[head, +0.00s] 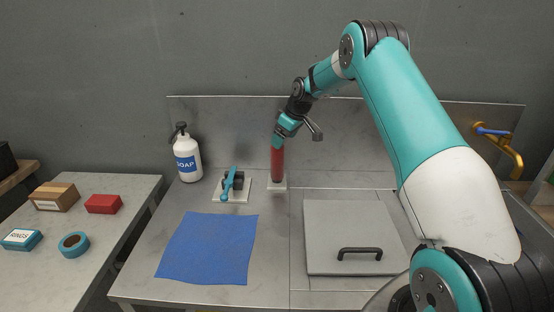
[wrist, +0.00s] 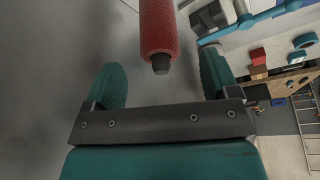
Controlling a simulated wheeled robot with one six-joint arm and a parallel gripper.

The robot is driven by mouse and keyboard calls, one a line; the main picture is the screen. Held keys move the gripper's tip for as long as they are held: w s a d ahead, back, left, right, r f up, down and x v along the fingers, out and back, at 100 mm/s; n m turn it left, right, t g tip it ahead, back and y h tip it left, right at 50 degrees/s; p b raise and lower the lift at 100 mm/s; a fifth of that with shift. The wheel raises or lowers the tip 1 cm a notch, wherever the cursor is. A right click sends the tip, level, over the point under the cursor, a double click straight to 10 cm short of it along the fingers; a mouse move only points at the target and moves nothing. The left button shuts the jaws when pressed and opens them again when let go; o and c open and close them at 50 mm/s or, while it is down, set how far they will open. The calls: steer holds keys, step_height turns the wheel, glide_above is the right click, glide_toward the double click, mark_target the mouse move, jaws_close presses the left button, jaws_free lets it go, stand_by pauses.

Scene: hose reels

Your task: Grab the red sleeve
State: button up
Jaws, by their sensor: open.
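The red sleeve (head: 277,163) is an upright red cylinder standing over a small pale base plate (head: 283,187) near the back of the metal counter. In the wrist view the red sleeve (wrist: 158,28) has a rough surface and a dark stub sticking out of its near end. My gripper (head: 279,140) is at the sleeve's top in the head view, partly covering it. In the wrist view my gripper (wrist: 160,72) is open, with one teal finger on each side of the stub. Gaps show on both sides, and the sleeve's red part lies mostly beyond the fingertips.
A blue lever fitting (head: 230,182) on a plate and a white soap bottle (head: 187,157) stand left of the sleeve. A blue cloth (head: 208,248) lies in front. A grey lid with a black handle (head: 359,254) is at the right. A metal backsplash (head: 225,130) rises behind.

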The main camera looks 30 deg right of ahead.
mark_target(277, 161)
steer(key=shift+p+x, duration=1.35)
steer(key=shift+x, duration=1.35)
steer(key=shift+w, duration=0.1)
steer(key=c, duration=1.2)
steer(key=shift+d+r, duration=0.1)
steer(key=shift+c, duration=0.2)
